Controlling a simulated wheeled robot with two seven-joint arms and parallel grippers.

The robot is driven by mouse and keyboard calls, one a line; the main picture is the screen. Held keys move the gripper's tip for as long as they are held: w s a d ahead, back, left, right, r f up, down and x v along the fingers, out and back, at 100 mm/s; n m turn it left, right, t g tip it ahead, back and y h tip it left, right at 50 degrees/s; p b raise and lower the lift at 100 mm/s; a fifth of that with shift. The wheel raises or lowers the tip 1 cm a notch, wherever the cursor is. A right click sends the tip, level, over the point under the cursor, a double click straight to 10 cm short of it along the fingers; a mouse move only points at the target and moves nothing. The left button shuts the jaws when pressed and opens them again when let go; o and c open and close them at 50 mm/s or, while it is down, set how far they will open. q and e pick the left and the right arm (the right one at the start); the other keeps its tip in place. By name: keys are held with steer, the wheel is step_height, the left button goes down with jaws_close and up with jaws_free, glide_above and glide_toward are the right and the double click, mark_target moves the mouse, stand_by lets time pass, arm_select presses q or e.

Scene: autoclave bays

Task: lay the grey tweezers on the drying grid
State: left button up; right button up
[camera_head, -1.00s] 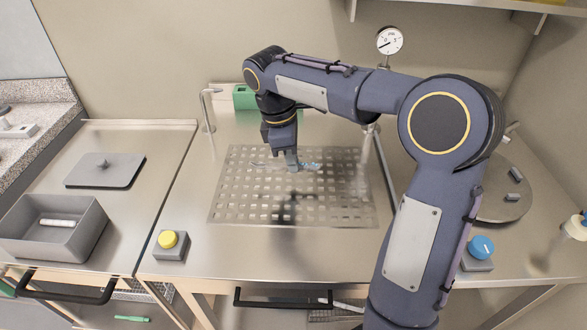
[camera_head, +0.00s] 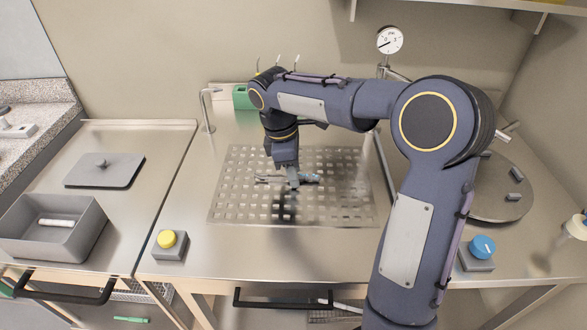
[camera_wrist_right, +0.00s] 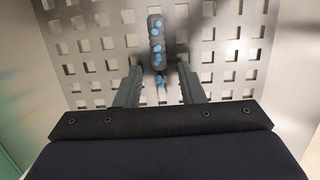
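The grey tweezers (camera_head: 312,177) with bluish spots lie across the middle of the drying grid (camera_head: 235,208), a square-holed metal plate. In the right wrist view the spotted grey part of the tweezers (camera_wrist_right: 156,38) lies over the grid (camera_wrist_right: 95,45), and a narrower part runs back between my fingers. My right gripper (camera_head: 294,187) points down just over the tweezers. In the wrist view its two fingers (camera_wrist_right: 158,75) stand apart on either side of them, with gaps showing. The gripper's palm hides the near end. My left gripper is not in view.
A tap (camera_head: 207,110) and a green box (camera_head: 243,98) stand behind the grid. A yellow button (camera_head: 167,240) is at front left, a blue button (camera_head: 482,248) at front right. A grey bin (camera_head: 78,243) and a flat lid (camera_head: 104,170) are at left.

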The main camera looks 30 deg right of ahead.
mark_target(283, 180)
step_height(283, 180, up, 12)
steer(key=w+a+p, duration=0.1)
steer(key=a+p, duration=0.1)
steer(key=s+a+f+m+t+y, duration=0.1)
steer(key=s+f+m+t, duration=0.1)
steer(key=s, duration=0.5)
steer(key=s+a+f+m+t+y, duration=0.2)
steer(key=s+f+m, duration=0.2)
steer(key=s+m, duration=0.2)
steer(key=s+a+f+m+t+y, duration=0.2)
steer(key=s+m, duration=0.3)
steer(key=s, duration=0.5)
steer(key=shift+f+t, duration=0.3)
steer(key=shift+f, duration=0.5)
steer(key=shift+s+a+f+m+y, duration=0.1)
steer(key=shift+a+f+m+y, duration=0.05)
steer(key=shift+f+m+y, duration=0.2)
steer(key=shift+s, duration=0.1)
